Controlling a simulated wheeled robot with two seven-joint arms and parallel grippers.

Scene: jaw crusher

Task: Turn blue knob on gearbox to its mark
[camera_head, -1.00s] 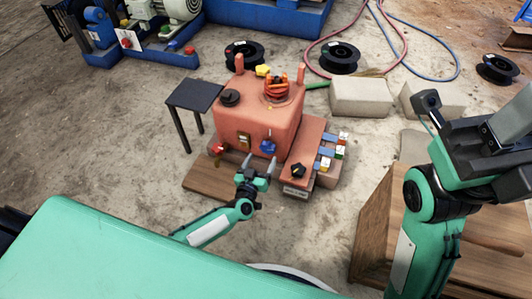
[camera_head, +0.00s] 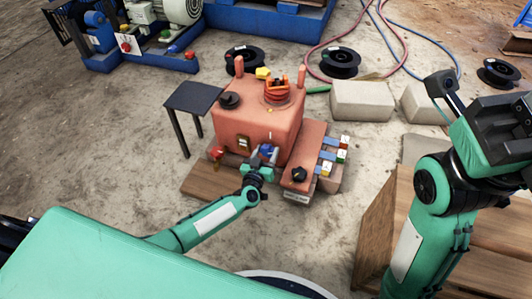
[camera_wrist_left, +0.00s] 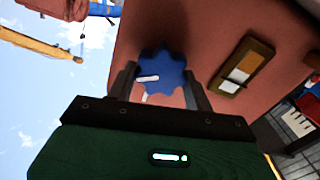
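In the left wrist view the lobed blue knob (camera_wrist_left: 165,72) lies between the two fingertips of my left gripper (camera_wrist_left: 161,85). The fingers are apart, one on each side; I cannot tell if they touch it. A white line shows on the knob, and a short pale streak shows just below it in that view. My right gripper (camera_head: 490,125) is at the right edge, its fingers unclear.
A black knob (camera_head: 299,174) and coloured cubes (camera_head: 328,162) are on the right. A dark stool (camera_head: 193,97) stands left; a wooden crate (camera_head: 375,235) stands at right.

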